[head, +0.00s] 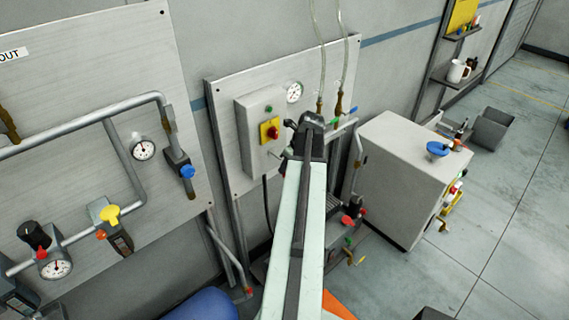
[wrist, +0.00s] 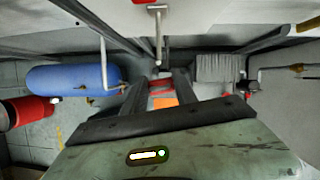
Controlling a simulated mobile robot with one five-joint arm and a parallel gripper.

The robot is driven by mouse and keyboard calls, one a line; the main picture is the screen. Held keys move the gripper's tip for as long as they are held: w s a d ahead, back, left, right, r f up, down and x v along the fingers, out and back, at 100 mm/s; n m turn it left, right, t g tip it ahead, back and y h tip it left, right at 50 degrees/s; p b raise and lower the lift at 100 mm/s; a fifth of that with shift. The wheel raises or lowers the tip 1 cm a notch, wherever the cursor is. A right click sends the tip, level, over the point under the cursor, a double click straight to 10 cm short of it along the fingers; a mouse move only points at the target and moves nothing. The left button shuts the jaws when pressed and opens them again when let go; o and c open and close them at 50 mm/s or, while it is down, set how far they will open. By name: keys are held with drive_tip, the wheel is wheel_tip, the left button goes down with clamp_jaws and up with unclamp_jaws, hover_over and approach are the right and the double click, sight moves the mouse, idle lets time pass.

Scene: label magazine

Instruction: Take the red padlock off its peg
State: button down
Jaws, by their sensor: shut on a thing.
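My gripper (wrist: 162,82) shows in the wrist view with its two dark fingers on either side of a small red thing, which I take to be the red padlock (wrist: 160,86). The fingers are shut on it. Its shackle is not clear, and I cannot tell whether it is still on a peg. A grey rod with a crossbar (wrist: 158,35) reaches down to just above the fingertips; I cannot tell whether it is the peg. In the head view my arm reaches to the middle wall panel (head: 228,95), and its dark end hides the fingertips and the padlock.
A grey box with a red knob on a yellow plate (head: 270,131) is left of my arm's end. Hoses and a gauge (head: 294,92) are close by. A grey cabinet (head: 400,165) stands to the right. A blue tank (wrist: 70,80) shows in the wrist view.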

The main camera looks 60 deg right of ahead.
drive_tip(key=s, duration=0.1)
drive_tip(key=s+a, duration=0.1)
drive_tip(key=s, duration=0.1)
idle(0.5)
